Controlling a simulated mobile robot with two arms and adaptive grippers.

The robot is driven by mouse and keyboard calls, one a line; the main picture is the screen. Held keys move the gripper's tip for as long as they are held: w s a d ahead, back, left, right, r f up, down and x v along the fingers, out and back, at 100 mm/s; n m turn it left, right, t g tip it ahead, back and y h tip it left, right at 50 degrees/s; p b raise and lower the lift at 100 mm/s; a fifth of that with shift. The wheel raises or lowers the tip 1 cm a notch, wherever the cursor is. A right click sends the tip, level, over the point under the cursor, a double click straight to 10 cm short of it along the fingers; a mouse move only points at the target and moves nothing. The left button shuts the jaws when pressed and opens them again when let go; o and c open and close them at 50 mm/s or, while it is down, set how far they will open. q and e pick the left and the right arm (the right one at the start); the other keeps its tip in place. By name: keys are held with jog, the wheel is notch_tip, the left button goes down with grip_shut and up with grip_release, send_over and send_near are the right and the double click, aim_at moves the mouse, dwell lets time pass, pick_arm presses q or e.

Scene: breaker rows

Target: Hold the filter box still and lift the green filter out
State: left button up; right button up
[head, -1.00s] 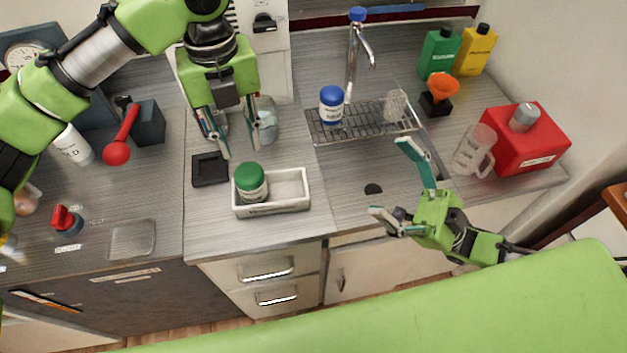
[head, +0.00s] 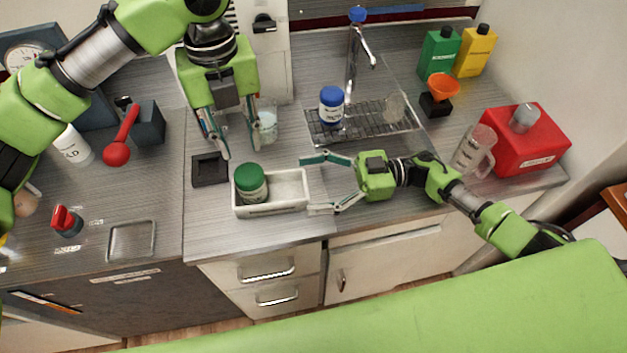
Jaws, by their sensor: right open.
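The filter box is a low white open box (head: 285,208) near the counter's front edge. The green filter, a white jar with a green lid (head: 249,180), stands upright in its left part; its lower part is hidden by the box wall. My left gripper (head: 241,153) points down, open and empty, just behind and above the green lid. My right gripper (head: 308,185) is open at the box's right end, one finger behind and one in front. I cannot tell whether either finger touches the box.
A small black square holder (head: 209,169) sits left of the box. A blue-capped jar (head: 331,105) stands on the wire rack (head: 365,130) behind. A clear jug (head: 471,150) and a red box (head: 528,150) are to the right. Glass containers stand behind my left gripper.

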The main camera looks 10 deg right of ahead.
aim_at(280, 196)
jog(key=a, duration=0.7)
jog(key=shift+w+a, duration=0.15)
jog(key=shift+w, duration=0.05)
